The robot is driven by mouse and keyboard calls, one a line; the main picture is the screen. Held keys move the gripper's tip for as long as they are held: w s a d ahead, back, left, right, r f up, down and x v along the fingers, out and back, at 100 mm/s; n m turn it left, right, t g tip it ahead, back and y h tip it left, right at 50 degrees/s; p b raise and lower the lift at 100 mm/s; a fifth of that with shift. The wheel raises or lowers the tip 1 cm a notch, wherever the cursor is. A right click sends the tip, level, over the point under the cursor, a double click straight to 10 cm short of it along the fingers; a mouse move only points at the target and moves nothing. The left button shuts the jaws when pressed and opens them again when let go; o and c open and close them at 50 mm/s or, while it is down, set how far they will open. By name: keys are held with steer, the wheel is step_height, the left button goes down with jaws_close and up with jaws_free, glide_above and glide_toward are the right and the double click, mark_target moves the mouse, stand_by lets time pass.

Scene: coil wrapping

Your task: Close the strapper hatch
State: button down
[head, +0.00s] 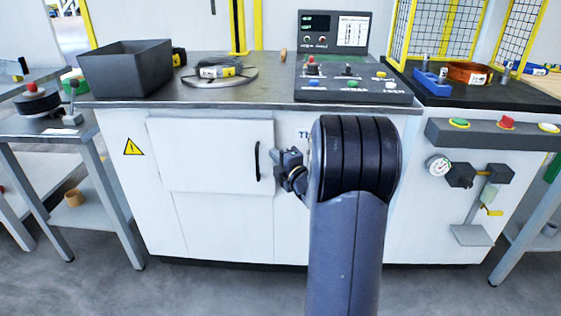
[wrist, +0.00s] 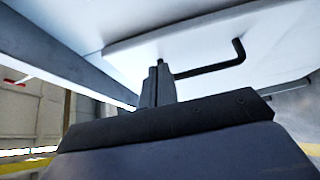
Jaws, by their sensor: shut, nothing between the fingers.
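The strapper hatch (head: 205,155) is a white panel on the front of the white cabinet, with a black vertical bar handle (head: 257,162) near its right edge. It looks flat to the cabinet front or nearly so; I cannot tell whether a small gap is left. My gripper (head: 279,158) is just right of the handle, in front of the cabinet. In the wrist view its fingers (wrist: 159,68) are together and empty, close to the hatch panel (wrist: 190,38) and beside one end of the handle (wrist: 215,68). Whether they touch is unclear. My arm hides part of the cabinet.
The cabinet top carries a dark bin (head: 125,72), a round plate with a coil (head: 220,72) and a control panel (head: 350,85). A side table (head: 55,128) stands at left. A gauge and valve assembly (head: 465,175) sits at right. The floor in front is clear.

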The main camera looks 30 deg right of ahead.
steer(key=s+d+p, duration=0.1)
steer(key=s+p, duration=0.1)
steer(key=s, duration=0.8)
steer(key=shift+d, duration=0.35)
